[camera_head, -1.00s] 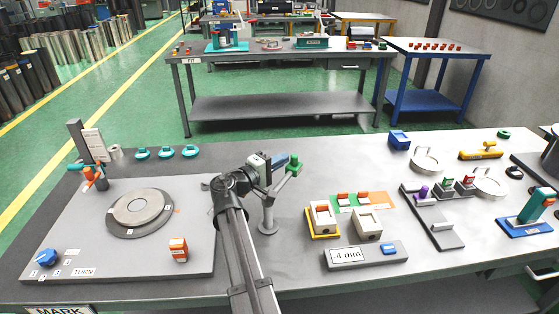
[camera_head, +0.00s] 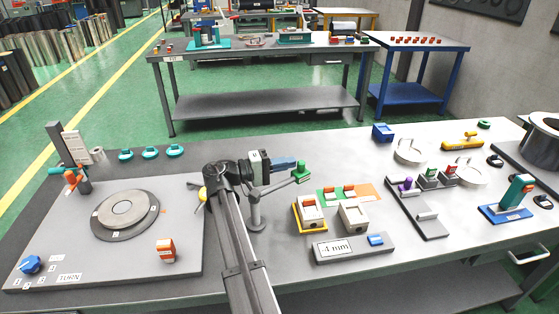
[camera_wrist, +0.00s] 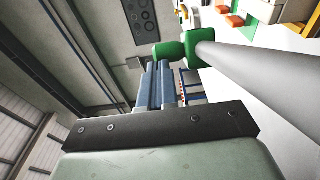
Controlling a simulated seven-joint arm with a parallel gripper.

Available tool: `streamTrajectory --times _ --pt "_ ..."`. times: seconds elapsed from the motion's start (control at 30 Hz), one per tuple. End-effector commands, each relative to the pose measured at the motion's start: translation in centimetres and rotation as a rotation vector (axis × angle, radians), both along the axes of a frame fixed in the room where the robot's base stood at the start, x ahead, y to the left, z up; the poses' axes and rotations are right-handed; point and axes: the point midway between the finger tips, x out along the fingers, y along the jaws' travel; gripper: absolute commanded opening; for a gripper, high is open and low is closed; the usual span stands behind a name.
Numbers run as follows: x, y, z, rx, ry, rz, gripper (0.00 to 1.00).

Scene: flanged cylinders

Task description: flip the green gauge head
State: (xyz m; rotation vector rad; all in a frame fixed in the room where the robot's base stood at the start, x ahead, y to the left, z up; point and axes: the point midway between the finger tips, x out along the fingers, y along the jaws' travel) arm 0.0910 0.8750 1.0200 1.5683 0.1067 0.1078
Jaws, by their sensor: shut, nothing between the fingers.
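The green gauge head (camera_head: 302,173) sits at the end of a grey arm on a grey stand (camera_head: 255,208), above the bench. In the wrist view the green head (camera_wrist: 196,48) shows close up, at the end of a thick grey rod (camera_wrist: 255,75). My gripper (camera_head: 294,164) has blue fingers, shut and empty, pointing right with their tips just left of the head. In the wrist view the gripper (camera_wrist: 158,68) tips show just below and left of the green head. I cannot tell whether they touch it.
A turntable disc (camera_head: 124,214) and an orange block (camera_head: 166,249) lie left. Bare bench lies behind the head.

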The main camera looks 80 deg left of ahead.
Motion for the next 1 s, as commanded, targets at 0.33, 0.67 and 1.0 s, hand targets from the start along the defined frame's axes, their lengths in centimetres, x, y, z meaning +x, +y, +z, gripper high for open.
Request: streamTrajectory --times 0.33,0.67,1.0 --pt "1.8 -2.2 0.0 0.000 0.000 -0.147 0.00" --pt "2.7 -4.4 0.0 0.000 -0.001 -0.318 0.00" --pt "2.9 -5.2 0.0 0.000 -0.001 -0.375 0.00"
